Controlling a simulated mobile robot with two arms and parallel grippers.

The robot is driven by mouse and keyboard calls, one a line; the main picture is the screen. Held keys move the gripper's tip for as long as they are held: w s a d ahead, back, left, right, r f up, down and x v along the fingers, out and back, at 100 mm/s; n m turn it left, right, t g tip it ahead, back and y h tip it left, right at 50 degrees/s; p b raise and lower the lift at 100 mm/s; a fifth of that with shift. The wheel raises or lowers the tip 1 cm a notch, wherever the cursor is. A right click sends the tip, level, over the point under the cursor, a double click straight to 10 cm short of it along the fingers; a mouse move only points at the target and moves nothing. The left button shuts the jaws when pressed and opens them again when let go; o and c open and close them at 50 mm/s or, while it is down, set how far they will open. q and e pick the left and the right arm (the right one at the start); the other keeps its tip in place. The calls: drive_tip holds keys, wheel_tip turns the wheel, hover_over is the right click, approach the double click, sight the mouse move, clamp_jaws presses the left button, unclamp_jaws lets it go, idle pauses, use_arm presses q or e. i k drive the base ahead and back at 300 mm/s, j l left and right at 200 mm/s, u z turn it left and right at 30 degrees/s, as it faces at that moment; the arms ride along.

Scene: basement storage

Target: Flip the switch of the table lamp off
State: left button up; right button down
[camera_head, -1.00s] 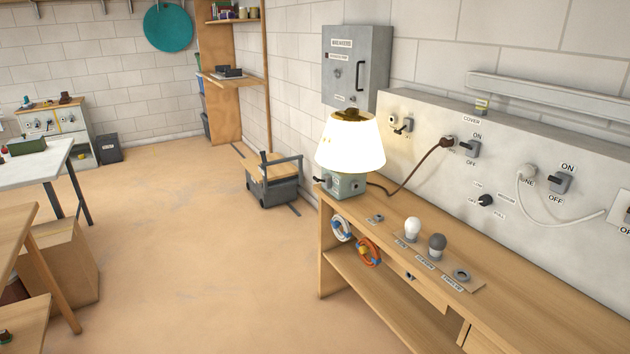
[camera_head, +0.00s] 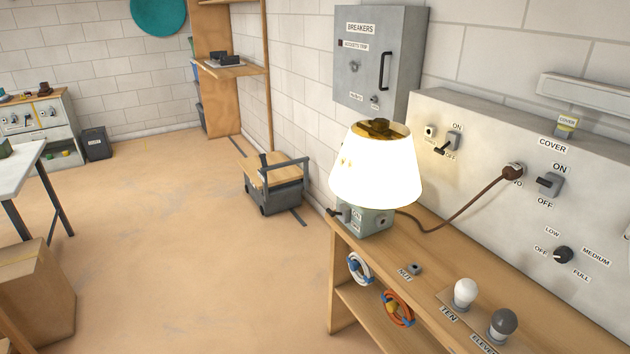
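The table lamp (camera_head: 376,170) stands at the left end of the wooden workbench, its white shade glowing brightly. Its grey-green base (camera_head: 364,219) has a small dark lever switch (camera_head: 336,212) sticking out on the left side and a round knob or socket on the front right. A brown cord (camera_head: 453,219) runs from behind the base to a plug in the wall panel. Neither of my grippers is in view.
The workbench (camera_head: 430,249) carries a nut and two bulbs right of the lamp. The wall panel (camera_head: 480,185) holds several switches and a dial. A grey breaker box (camera_head: 372,60) hangs above the lamp. A low cart (camera_head: 272,184) stands left of the bench. The floor (camera_head: 190,245) in front is clear.

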sight(332, 214)
drive_tip(key=i+l+u, duration=0.15)
drive_tip(key=i, duration=0.95)
